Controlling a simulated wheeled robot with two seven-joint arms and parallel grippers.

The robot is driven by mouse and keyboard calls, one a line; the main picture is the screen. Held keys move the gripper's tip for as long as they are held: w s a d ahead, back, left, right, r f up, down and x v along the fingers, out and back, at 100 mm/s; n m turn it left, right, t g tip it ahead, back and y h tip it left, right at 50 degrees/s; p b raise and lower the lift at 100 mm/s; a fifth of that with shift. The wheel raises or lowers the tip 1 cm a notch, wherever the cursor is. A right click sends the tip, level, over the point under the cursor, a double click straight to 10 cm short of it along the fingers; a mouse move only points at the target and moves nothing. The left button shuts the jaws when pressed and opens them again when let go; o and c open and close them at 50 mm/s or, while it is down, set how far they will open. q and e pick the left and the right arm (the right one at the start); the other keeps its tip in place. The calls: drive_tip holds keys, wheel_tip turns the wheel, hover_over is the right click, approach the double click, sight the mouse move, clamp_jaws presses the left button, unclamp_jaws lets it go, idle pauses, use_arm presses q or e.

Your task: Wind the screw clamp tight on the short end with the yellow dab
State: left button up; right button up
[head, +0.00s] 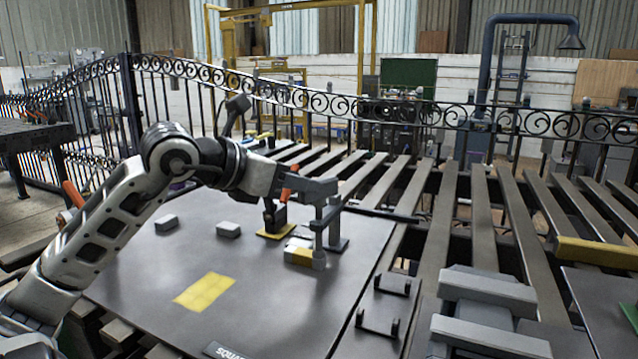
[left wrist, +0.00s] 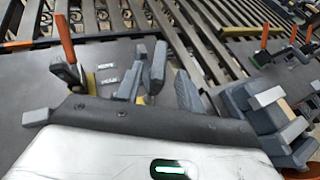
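My left gripper (head: 322,240) points down over the dark work plate (head: 300,310), above a small grey block with a yellow part (head: 300,256). Its two fingers (left wrist: 145,78) stand a little apart, and I see nothing clearly held between them. A clamp with an orange handle (head: 285,195) stands on a yellow pad (head: 275,232) just left of the gripper; its handle also shows in the left wrist view (left wrist: 65,38). I cannot tell which part is the screw clamp, or which end carries the yellow dab. My right gripper is not in view.
Two grey blocks (head: 165,223) (head: 228,230) and a flat yellow patch (head: 205,290) lie left on the plate. Grey vise-like blocks (head: 488,293) stand at the right on dark slats. A yellow bar (head: 597,252) lies at the far right. A scroll railing (head: 380,108) runs behind.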

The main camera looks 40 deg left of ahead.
use_arm(q)
drive_tip(key=shift+x, duration=2.8)
clamp_jaws()
